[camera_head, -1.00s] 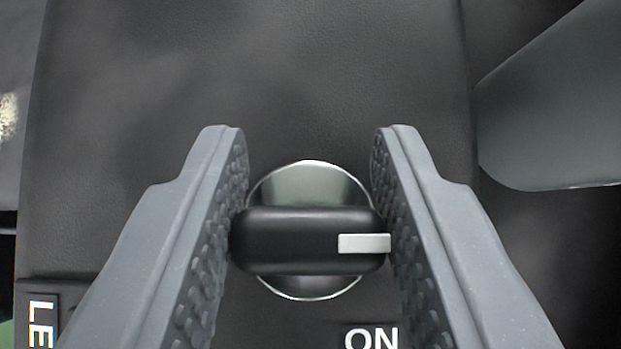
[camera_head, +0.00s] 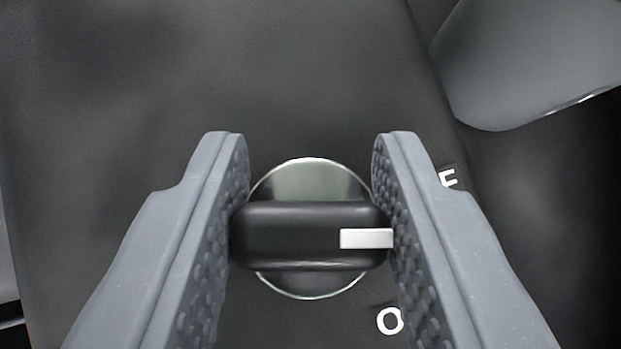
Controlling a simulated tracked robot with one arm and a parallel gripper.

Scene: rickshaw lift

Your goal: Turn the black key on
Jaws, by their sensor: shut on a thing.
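The black key (camera_head: 285,232) sits across a round silver disc (camera_head: 310,180) on a dark panel, in the middle of the view. A white mark (camera_head: 366,238) on the key points to the right of the picture. My gripper (camera_head: 310,225) is shut on the key, with one textured finger touching each end. Part of a white label, an "O" (camera_head: 390,320), shows below and right of the key. The rest of that label is hidden by the right finger.
The dark panel surface (camera_head: 200,80) is bare above the key. Part of another white letter (camera_head: 447,178) shows beyond the right finger. A smooth grey part (camera_head: 530,60) stands at the upper right.

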